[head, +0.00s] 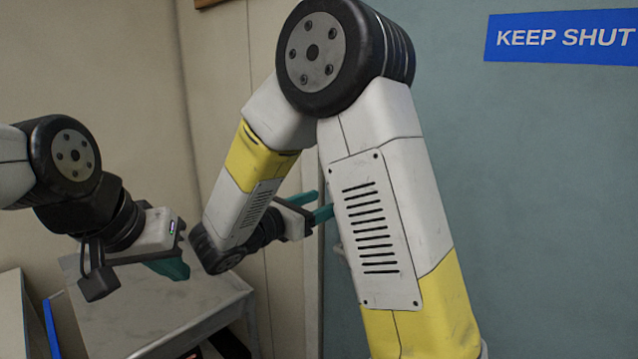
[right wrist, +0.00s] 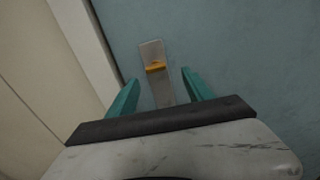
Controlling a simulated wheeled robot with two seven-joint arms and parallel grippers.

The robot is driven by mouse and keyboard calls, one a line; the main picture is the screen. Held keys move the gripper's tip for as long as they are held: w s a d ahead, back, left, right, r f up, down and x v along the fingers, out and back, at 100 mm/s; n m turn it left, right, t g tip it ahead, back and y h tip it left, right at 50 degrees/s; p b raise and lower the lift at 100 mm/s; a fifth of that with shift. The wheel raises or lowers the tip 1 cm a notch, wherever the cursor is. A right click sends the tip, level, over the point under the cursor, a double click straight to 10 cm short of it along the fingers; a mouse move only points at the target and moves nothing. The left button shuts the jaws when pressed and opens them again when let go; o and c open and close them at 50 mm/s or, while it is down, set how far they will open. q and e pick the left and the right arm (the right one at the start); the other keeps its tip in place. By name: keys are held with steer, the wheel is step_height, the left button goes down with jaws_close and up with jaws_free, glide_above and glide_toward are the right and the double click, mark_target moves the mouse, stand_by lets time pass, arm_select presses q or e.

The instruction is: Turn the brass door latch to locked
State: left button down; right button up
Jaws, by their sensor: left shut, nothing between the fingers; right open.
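The brass latch (right wrist: 155,67) shows in the right wrist view as a small yellow piece lying crosswise on a grey upright plate (right wrist: 152,50) on the blue-green door (right wrist: 230,40). My right gripper (right wrist: 155,84) is open, its two teal fingers on either side of the plate's line and apart from the latch. In the head view the right gripper (head: 318,203) points at the door (head: 530,200), and my own arm hides the latch. My left gripper (head: 170,268) is shut and empty, over the grey table at the left.
A blue "KEEP SHUT" sign (head: 562,38) is on the door at upper right. A grey table (head: 200,310) stands at lower left, with a blue-edged item (head: 50,325) beside it. A pale door frame (right wrist: 85,35) runs left of the latch.

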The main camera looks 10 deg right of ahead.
steer(key=x, duration=0.7)
steer(key=shift+w, duration=0.6)
steer(key=shift+r, duration=0.15)
jaws_close()
